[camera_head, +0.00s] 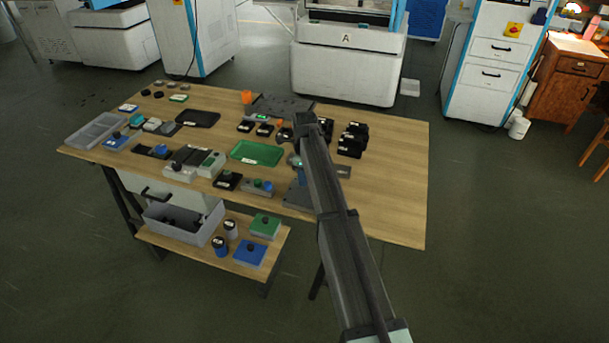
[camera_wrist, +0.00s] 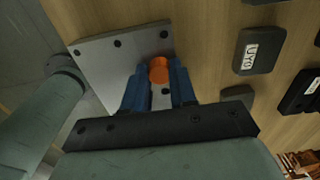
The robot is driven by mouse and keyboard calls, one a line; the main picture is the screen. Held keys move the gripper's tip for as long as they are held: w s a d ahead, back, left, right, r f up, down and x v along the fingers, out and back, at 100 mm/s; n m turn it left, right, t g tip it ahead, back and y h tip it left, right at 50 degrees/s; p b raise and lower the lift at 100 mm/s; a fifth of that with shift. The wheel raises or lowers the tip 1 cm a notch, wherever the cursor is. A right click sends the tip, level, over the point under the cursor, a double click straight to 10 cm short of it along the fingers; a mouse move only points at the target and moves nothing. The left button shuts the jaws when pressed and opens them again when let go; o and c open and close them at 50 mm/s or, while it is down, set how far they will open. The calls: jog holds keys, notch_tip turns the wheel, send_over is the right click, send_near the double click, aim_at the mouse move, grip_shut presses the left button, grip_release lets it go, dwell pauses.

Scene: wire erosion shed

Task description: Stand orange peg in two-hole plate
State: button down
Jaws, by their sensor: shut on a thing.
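The orange peg (camera_wrist: 159,70) is held between the two blue fingers of my gripper (camera_wrist: 160,84) in the wrist view. Its round end shows between the fingertips. A flat grey plate (camera_wrist: 100,52) with several dark holes lies under and around the fingers. The peg appears over this plate. I cannot tell whether its lower end touches the plate or is in a hole. In the head view my arm hides most of my gripper (camera_head: 300,164). The grey plate (camera_head: 296,196) shows at the near table edge, left of my arm.
Black blocks (camera_wrist: 258,50) lie right of the plate in the wrist view. In the head view, a green tray (camera_head: 257,153) lies left of my arm, more black blocks (camera_head: 352,140) right of it. The table's right end (camera_head: 395,190) is clear.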

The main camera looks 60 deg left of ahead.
jog(key=c, duration=0.8)
grip_release()
jog(key=shift+r, duration=0.15)
jog(key=shift+r, duration=3.35)
